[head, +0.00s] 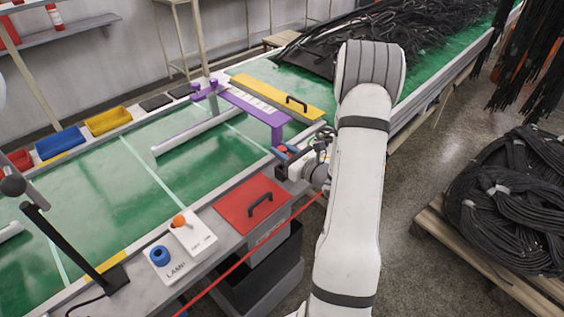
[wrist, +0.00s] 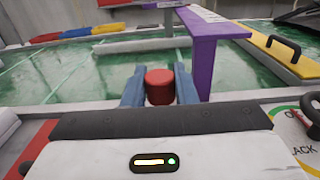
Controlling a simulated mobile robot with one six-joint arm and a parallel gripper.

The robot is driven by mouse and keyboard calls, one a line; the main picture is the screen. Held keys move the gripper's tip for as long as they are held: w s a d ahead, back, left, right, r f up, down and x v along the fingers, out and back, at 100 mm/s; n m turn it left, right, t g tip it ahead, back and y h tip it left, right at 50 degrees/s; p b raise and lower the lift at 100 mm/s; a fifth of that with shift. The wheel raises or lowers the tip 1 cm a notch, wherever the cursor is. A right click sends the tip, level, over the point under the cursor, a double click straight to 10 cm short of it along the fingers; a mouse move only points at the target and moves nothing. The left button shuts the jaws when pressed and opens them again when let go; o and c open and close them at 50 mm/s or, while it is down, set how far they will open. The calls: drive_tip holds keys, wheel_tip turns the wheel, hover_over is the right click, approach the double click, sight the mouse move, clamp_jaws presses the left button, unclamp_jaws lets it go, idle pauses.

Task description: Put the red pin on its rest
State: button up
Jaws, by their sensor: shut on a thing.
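The red pin (wrist: 159,86) shows in the wrist view as a short red cylinder between the two blue fingers of my gripper (wrist: 160,92). The fingers are shut on it, one at each side. In the head view my gripper (head: 284,153) is at the near edge of the green belt, beside the near leg of a purple frame, and a small bit of red shows at its fingers. The pin's lower end is hidden by the gripper body in the wrist view. I cannot tell which thing is the pin's rest.
The purple frame (head: 252,108) stands close by. A yellow panel (head: 275,96) and a red panel (head: 251,204) have black handles. A lamp plate (head: 180,243) with knobs is nearer. A taut red line crosses low before my arm. Black hoses (head: 515,195) are piled at right.

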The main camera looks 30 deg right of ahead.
drive_tip(key=shift+f, duration=2.1)
drive_tip(key=shift+f+b, duration=0.35)
drive_tip(key=shift+b, duration=0.15)
drive_tip(key=o, duration=1)
drive_tip(key=shift+r, duration=0.1)
